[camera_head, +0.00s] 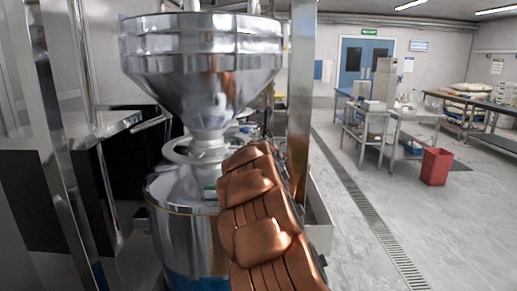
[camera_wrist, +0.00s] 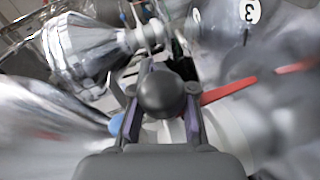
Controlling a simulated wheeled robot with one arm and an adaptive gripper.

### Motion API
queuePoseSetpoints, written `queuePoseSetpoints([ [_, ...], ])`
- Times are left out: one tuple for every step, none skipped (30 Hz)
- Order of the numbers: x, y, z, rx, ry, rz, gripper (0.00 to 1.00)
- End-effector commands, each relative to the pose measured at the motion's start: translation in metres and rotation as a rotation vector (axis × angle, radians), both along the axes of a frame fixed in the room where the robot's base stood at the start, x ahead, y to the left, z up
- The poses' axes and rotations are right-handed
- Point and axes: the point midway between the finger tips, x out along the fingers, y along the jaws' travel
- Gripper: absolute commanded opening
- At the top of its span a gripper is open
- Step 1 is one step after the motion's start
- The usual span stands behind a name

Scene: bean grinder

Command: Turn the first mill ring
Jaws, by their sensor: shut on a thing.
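In the head view the mill's silver hopper (camera_head: 203,62) stands over a pale ring-shaped collar (camera_head: 178,150) and a shiny round drum (camera_head: 185,235). My copper-coloured arm covers their right side and hides my gripper there. In the wrist view my gripper (camera_wrist: 162,112) is shut on a dark round knob (camera_wrist: 164,92), which sits between its two fingers. A pale curved surface lies under the knob, partly hidden by the gripper; I cannot tell if it is the mill ring. A red pointer-like strip (camera_wrist: 235,88) runs off to the right. The hopper (camera_wrist: 88,48) also shows at the upper left.
The floor (camera_head: 430,215) at right is clear, with a red bin (camera_head: 435,166) farther back.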

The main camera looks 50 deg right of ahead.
Motion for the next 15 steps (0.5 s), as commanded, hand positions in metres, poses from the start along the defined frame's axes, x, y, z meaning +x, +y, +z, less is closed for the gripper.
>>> queuePoseSetpoints([
  [-0.0027,-0.0021,0.0074,-0.005,-0.009,-0.005,0.00],
  [-0.0028,-0.0022,0.0075,-0.004,-0.009,-0.006,0.00],
  [-0.0030,-0.0023,0.0074,-0.004,-0.009,-0.006,0.00],
  [-0.0031,-0.0025,0.0074,-0.004,-0.009,-0.006,0.00],
  [-0.0033,-0.0026,0.0073,-0.004,-0.009,-0.007,0.00],
  [-0.0034,-0.0028,0.0074,-0.004,-0.009,-0.007,0.14],
  [-0.0035,-0.0028,0.0071,-0.004,-0.009,-0.007,0.17],
  [-0.0035,-0.0028,0.0070,-0.003,-0.008,-0.008,0.20],
  [-0.0036,-0.0028,0.0065,-0.003,-0.008,-0.008,0.24],
  [-0.0035,-0.0028,0.0061,-0.002,-0.007,-0.008,0.28],
  [-0.0034,-0.0027,0.0056,-0.002,-0.007,-0.008,0.31],
  [-0.0033,-0.0026,0.0051,-0.002,-0.006,-0.007,0.35],
  [-0.0031,-0.0025,0.0045,-0.002,-0.005,-0.007,0.38],
  [-0.0028,-0.0022,0.0041,-0.001,-0.004,-0.007,0.41],
  [-0.0025,-0.0018,0.0035,-0.001,-0.005,-0.006,0.45],
])
